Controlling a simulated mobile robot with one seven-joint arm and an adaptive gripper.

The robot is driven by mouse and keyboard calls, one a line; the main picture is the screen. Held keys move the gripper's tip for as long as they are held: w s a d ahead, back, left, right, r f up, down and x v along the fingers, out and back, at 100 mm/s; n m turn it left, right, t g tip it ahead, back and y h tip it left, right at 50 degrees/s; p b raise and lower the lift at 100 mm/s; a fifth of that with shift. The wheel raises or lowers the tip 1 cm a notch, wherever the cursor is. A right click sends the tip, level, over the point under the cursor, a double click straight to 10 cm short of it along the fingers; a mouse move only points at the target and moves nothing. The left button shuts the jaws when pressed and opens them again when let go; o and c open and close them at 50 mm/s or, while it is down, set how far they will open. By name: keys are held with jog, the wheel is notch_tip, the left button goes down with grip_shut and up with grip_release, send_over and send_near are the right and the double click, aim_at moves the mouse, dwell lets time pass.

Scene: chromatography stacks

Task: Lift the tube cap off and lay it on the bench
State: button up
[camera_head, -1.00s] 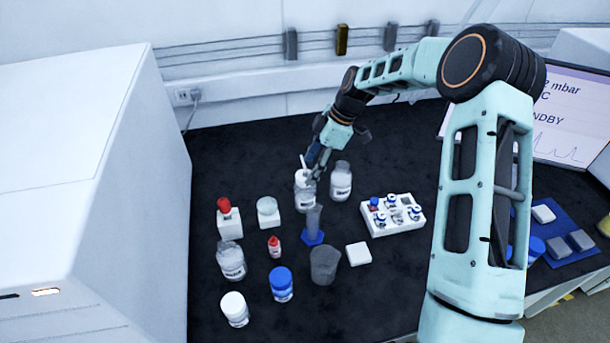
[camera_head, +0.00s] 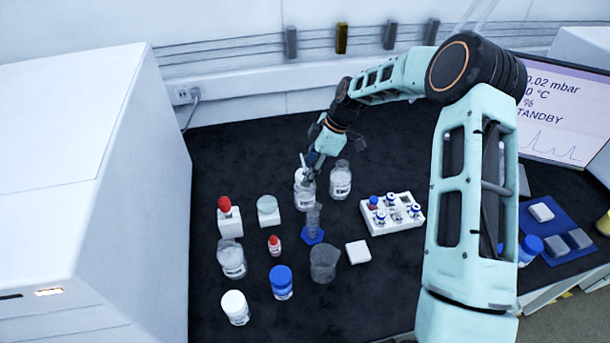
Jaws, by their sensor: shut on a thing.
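The tube cap (camera_head: 301,173) is white with a short pale tube sticking up from it. It is at the top of a clear, labelled bottle (camera_head: 304,198) standing upright at the back middle of the dark bench (camera_head: 400,283). My gripper (camera_head: 309,173) comes down from the upper right and is shut on the tube cap. The fingertips are small and partly hide the cap. I cannot tell whether the cap still touches the bottle neck.
A clear bottle (camera_head: 340,182) stands close on the right. A blue-footed cylinder (camera_head: 313,230) is just in front. A white vial rack (camera_head: 390,228) is further right.

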jog(key=shift+r, duration=0.55)
notch_tip(320, 180, up, 2)
jog(key=shift+d+r, duration=0.15)
jog(key=s+d+r, duration=0.7)
jog(key=s+r, duration=0.4)
jog(key=r, duration=0.2)
jog(key=shift+s+d+r, duration=0.2)
jog(key=shift+s+r, duration=0.15)
